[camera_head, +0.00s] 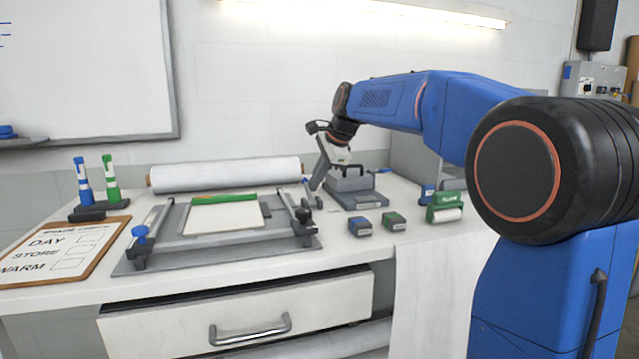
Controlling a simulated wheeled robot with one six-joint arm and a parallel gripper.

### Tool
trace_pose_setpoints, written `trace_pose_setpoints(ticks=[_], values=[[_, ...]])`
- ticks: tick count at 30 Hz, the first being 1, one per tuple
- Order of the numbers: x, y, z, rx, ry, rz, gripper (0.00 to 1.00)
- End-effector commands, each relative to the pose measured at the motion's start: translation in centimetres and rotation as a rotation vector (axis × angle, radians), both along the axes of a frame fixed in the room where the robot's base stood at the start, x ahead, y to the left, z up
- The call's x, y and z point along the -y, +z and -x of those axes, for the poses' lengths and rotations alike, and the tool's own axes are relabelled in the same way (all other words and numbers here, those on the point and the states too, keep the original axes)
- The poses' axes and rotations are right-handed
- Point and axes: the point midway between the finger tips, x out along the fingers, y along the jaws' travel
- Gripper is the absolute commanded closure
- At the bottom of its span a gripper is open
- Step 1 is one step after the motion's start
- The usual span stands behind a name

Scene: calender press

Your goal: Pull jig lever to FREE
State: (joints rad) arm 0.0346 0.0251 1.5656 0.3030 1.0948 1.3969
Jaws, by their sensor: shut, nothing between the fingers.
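The jig is a grey flat frame (165,255) with side rails on the worktop, left of centre. A white sheet (225,216) with a green strip along its far edge lies on it. A blue knob (139,232) stands on a dark fitting at the jig's left side. A dark clamp-like fitting (303,222) sits at its right side. I cannot tell which part is the lever, and no FREE marking is readable. My gripper (316,186) is shut and empty. It points down beyond the jig's right side, beside a grey press-like device (355,192) that it partly covers.
A white roll (225,174) lies behind the jig. A drawer (240,315) is below.

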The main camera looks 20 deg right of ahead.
Motion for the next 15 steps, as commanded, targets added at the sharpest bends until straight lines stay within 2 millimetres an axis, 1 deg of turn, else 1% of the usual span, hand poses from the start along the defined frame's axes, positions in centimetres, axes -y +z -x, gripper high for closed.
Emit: trace_pose_setpoints(ticks=[10, 15], values=[[0.0, 0.07, 0.06, 0.005, 0.0, 0.0, 1.0], [0.02, 0.24, 0.29, 0.04, 0.0, 0.0, 1.0]])
